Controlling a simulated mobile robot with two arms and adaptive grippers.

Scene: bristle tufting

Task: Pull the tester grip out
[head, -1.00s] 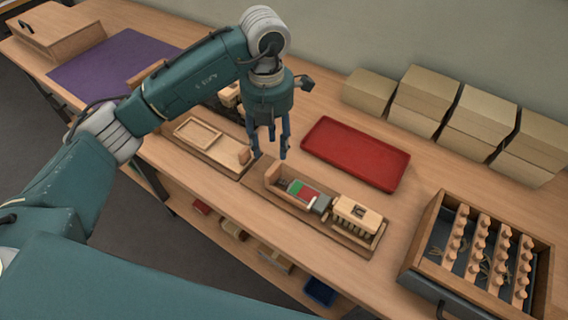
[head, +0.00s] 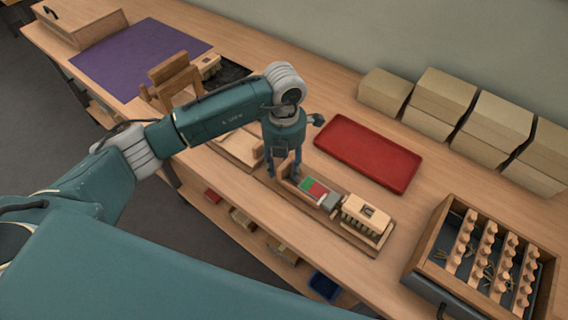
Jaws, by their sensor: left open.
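The tester stands on a long wooden base (head: 352,238) at the middle of the bench. It has a green and red gauge strip (head: 316,189), a grey block (head: 330,202) and a slotted wooden brush block (head: 366,214) at its right end. A small upright wooden grip (head: 291,172) is at its left end, partly hidden by my fingers. My left gripper (head: 283,172) points down at this grip, fingers open. I cannot tell whether they touch it. My right gripper is out of view.
A red tray (head: 368,152) lies behind the tester. Several cardboard boxes (head: 440,100) line the wall. A wooden rack box (head: 436,232) with peg rows is at the right. A wooden board (head: 236,150) and stand (head: 174,78) are partly behind my arm.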

